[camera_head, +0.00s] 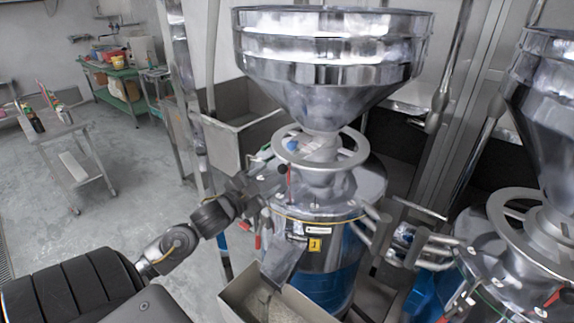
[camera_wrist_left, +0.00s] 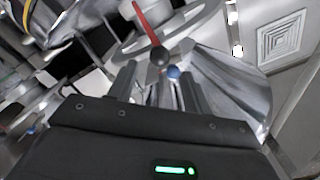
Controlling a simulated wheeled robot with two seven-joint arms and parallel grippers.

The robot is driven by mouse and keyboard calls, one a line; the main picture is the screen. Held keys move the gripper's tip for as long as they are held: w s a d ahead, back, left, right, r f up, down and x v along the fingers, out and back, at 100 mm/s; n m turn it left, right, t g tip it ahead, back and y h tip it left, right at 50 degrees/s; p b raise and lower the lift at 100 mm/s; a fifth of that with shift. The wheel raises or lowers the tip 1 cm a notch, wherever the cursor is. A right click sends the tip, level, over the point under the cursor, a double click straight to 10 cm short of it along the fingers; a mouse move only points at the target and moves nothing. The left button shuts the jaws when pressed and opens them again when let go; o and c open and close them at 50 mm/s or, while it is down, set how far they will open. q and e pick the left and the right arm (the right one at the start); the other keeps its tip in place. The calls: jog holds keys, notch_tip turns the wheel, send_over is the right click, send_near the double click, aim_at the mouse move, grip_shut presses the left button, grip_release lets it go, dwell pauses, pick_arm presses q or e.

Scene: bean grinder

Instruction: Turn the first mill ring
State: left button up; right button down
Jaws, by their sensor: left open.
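The first mill (camera_head: 318,205) stands in the middle of the head view, with a yellow label marked 1. Its silver ring (camera_head: 325,167) circles the neck under a large steel hopper (camera_head: 330,65). A red pin with a dark knob (camera_head: 283,169) shows at the ring's left side. My left gripper (camera_head: 272,183) is at the left of the ring, close to this knob. In the left wrist view my left gripper (camera_wrist_left: 158,82) is open, with the dark knob (camera_wrist_left: 159,56) and red pin (camera_wrist_left: 145,24) just beyond the gap between its fingers. Contact cannot be told.
A second mill (camera_head: 500,265) with its own ring and hopper stands at the right. A steel bin (camera_head: 238,140) is behind my left gripper. An open tray (camera_head: 235,297) is at the first mill's front. A small cart (camera_head: 70,150) and green table (camera_head: 118,92) are far left; floor between is clear.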

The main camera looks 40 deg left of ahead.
aim_at(286, 166)
pick_arm(q)
jog(key=w+p, duration=0.2)
jog(key=w, duration=0.5)
jog(key=shift+w+a, duration=0.1)
jog(key=shift+w, duration=0.3)
jog(key=shift+w+p, duration=0.3)
jog(key=shift+w, duration=0.35)
jog(key=shift+f, duration=0.1)
pick_arm(e)
jog(key=r, duration=0.1)
jog(key=w+r, duration=0.1)
jog(key=r, duration=0.1)
jog(key=shift+w, duration=0.1)
pick_arm(q)
jog(key=shift+c, duration=0.4)
